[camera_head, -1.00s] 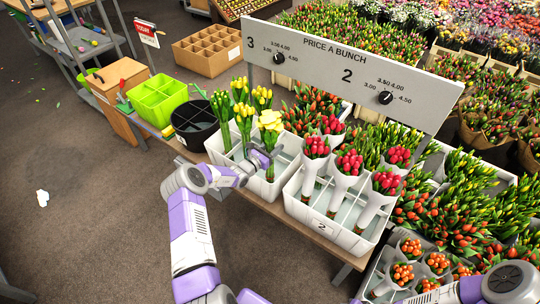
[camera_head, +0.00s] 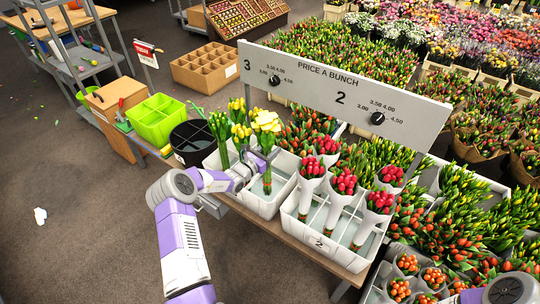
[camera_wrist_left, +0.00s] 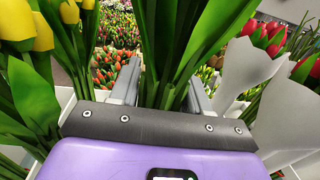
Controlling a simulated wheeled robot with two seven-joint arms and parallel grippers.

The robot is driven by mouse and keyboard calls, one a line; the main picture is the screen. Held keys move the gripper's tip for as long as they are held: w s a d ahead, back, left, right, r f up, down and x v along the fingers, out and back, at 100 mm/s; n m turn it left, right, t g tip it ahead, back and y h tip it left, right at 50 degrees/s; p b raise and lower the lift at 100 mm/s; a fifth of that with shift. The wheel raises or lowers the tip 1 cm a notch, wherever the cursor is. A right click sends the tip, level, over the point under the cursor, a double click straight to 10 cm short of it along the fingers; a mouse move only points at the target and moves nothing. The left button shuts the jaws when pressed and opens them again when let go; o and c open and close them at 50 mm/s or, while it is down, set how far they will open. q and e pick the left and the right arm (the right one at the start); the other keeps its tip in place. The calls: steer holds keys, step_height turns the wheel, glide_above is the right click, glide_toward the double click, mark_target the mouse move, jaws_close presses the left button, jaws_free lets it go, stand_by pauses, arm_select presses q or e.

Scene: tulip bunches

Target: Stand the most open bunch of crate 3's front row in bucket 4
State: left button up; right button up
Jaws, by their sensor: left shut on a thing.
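Crate 3 (camera_head: 264,211) is the white divided crate left of the red bunches, under the sign's 3. My left gripper (camera_head: 268,158) is shut around the green stems of a yellow bunch (camera_head: 266,122) with wide-open blooms. The bunch is upright; its lower stems are still within the crate's walls. Its stems also fill the jaws in the left wrist view (camera_wrist_left: 165,50). Other yellow bunches (camera_head: 219,126), with tighter blooms, stand to its left. A black divided bucket (camera_head: 190,158) stands beside the crate; I cannot read a number on it. My right gripper is out of view.
A lime-green divided container (camera_head: 157,121) stands left of the black bucket. The price sign (camera_head: 345,90) rises behind the crates. White crate 2 (camera_head: 320,243), with red bunches in white wraps, is close on the right.

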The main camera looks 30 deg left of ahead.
mark_target(270, 128)
arm_select(q)
steer(key=shift+r, duration=0.35)
step_height(270, 128, up, 10)
steer(key=p, duration=0.8)
steer(key=shift+r, duration=0.15)
